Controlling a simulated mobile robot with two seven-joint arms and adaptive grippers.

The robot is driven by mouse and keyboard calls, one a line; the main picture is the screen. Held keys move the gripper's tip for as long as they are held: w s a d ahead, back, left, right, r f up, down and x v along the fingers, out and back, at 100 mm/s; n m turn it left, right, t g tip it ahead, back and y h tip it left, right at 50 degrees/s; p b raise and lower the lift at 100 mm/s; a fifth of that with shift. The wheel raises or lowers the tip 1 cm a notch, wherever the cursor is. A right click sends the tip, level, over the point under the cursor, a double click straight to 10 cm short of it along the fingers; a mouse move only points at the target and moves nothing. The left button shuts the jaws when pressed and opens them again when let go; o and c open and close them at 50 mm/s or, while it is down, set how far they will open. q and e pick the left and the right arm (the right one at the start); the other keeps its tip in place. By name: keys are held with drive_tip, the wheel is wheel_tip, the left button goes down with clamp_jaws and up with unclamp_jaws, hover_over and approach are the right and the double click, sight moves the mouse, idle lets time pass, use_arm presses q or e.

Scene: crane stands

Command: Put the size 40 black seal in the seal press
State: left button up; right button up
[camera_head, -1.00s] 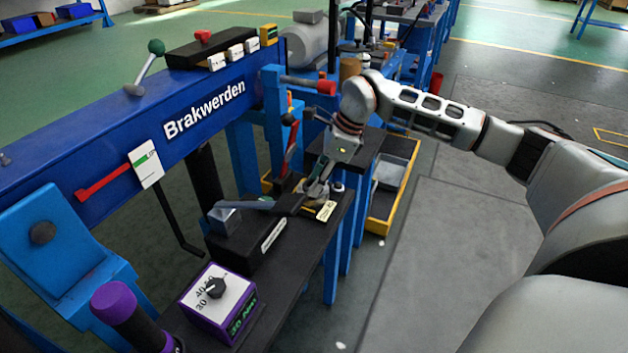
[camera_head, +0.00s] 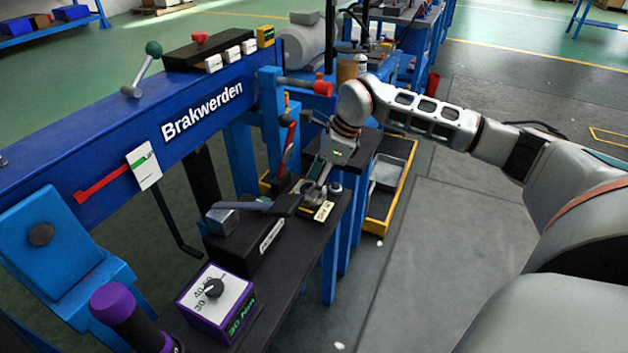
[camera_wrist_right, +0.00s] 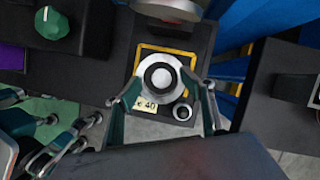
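My right gripper (camera_head: 313,188) points down over the black bench. In the right wrist view its two fingers (camera_wrist_right: 162,82) are apart, one on each side of a round silver piece with a black ring around its pale centre (camera_wrist_right: 159,75). I cannot tell whether the fingertips touch it. The piece sits on a yellow-edged black base with a label (camera_wrist_right: 145,106) reading 40. A smaller dark ring piece (camera_wrist_right: 182,112) is beside it. I cannot tell which black ring is the seal. Grey and teal links, apparently my left gripper (camera_wrist_right: 65,135), show low at left; its fingers are unclear.
A blue beam marked Brakwerden (camera_head: 120,140) runs along the left. A purple dial box (camera_head: 217,300) and a black block (camera_head: 243,243) with a lever are on the bench. The floor at right is clear.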

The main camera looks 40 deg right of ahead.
use_arm(q)
drive_tip(key=shift+f, duration=0.15)
use_arm(e)
drive_tip(key=shift+s+f, duration=0.2)
drive_tip(key=shift+f, duration=0.25)
drive_tip(key=v, duration=0.2)
drive_tip(key=w+p+v, duration=0.1)
drive_tip(key=v, duration=0.2)
drive_tip(key=shift+a+r, duration=0.1)
drive_tip(key=shift+r, duration=0.2)
use_arm(q)
drive_tip(key=shift+m+g+y, duration=0.4)
drive_tip(key=shift+m+y, duration=0.1)
drive_tip(key=a+p, duration=0.1)
drive_tip(key=s+a+f, duration=0.1)
drive_tip(key=a+f+p, duration=0.1)
drive_tip(key=shift+s+a+f+p, duration=0.1)
drive_tip(key=shift+s+p, duration=0.2)
use_arm(e)
drive_tip(key=v, duration=0.8)
use_arm(q)
drive_tip(key=shift+w+r, duration=0.15)
drive_tip(key=shift+r, duration=0.15)
use_arm(e)
drive_tip(key=shift+s+r, duration=0.1)
drive_tip(key=shift+r, duration=0.05)
